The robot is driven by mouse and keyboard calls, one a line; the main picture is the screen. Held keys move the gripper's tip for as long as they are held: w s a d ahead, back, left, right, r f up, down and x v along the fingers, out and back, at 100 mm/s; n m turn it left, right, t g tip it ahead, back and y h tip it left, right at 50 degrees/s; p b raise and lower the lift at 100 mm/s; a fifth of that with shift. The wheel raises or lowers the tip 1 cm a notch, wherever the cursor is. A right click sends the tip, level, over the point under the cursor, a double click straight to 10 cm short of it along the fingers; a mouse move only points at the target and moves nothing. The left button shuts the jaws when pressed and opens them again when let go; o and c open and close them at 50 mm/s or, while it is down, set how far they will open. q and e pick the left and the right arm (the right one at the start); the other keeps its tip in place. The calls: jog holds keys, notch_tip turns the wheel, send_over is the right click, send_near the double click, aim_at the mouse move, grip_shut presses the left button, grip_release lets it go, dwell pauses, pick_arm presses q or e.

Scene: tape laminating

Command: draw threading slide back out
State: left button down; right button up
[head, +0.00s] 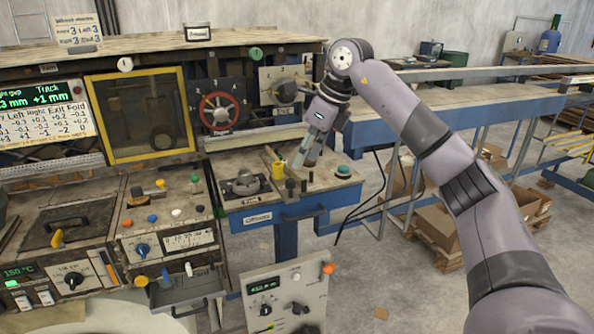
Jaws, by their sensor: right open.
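My right gripper (305,158) is open and points down over the small blue-sided bench (262,217) at the centre. Its fingertips are just right of a yellow upright piece (279,171) and above dark posts (290,185) on the bench top. I cannot tell whether the fingers touch anything there. No part is clearly recognisable as the threading slide; the fingers partly cover this area. My left gripper is not in view.
A red handwheel (219,111) and a yellow-framed window (140,114) stand behind. A round metal fixture (245,183) sits left of the gripper. A control box (285,300) stands in front, below the bench.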

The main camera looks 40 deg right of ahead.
jog(key=v, duration=0.4)
jog(key=shift+f, duration=0.1)
dwell(0.3)
